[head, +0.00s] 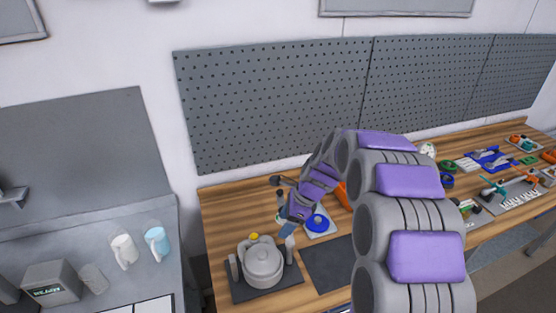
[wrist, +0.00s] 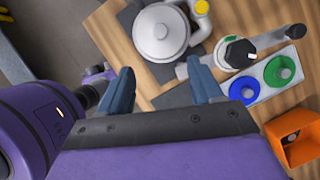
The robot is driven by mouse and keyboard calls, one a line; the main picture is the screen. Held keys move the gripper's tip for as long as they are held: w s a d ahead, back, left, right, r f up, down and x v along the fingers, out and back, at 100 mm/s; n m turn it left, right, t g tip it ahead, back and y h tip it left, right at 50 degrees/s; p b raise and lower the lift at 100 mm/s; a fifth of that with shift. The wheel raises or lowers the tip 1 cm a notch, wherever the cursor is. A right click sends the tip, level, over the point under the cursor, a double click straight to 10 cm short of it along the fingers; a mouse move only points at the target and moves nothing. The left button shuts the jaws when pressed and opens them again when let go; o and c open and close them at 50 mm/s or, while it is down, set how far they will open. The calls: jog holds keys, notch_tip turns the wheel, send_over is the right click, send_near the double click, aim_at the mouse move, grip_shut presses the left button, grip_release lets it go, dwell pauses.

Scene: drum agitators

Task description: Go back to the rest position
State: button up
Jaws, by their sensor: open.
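My gripper (head: 287,230) is at the end of my purple and grey arm, above the wooden workbench (head: 225,213). In the wrist view my gripper (wrist: 163,92) has its two blue-grey fingers spread well apart with nothing between them. A grey drum-like pot with a lid (head: 263,265) stands on a dark plate (head: 286,289) at the bench's left end, just left of and below my gripper in the head view. In the wrist view the pot (wrist: 160,33) lies beyond the fingertips, apart from them.
A pale tray (head: 326,234) with a blue ring (head: 317,222) sits right of the gripper. An orange bin (wrist: 297,137) is near it. Mugs (head: 157,243) stand on the grey left counter. A pegboard (head: 270,95) backs the bench. Tools crowd the right end.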

jog(key=shift+s, duration=0.1)
jog(key=s+d+n+g+h+b, duration=0.1)
jog(key=s+d+n+b, duration=0.3)
jog(key=s+n, duration=0.5)
jog(key=s+d+n+g+h+b, duration=0.1)
jog(key=s+n, duration=0.9)
jog(key=s, duration=2)
jog(key=d+h+b, duration=0.2)
jog(key=d+b, duration=0.1)
jog(key=b, duration=0.1)
jog(key=shift+d+r+h, duration=0.15)
jog(key=shift+d+h, duration=0.25)
jog(key=shift+w, duration=0.1)
jog(key=shift+c, duration=0.5)
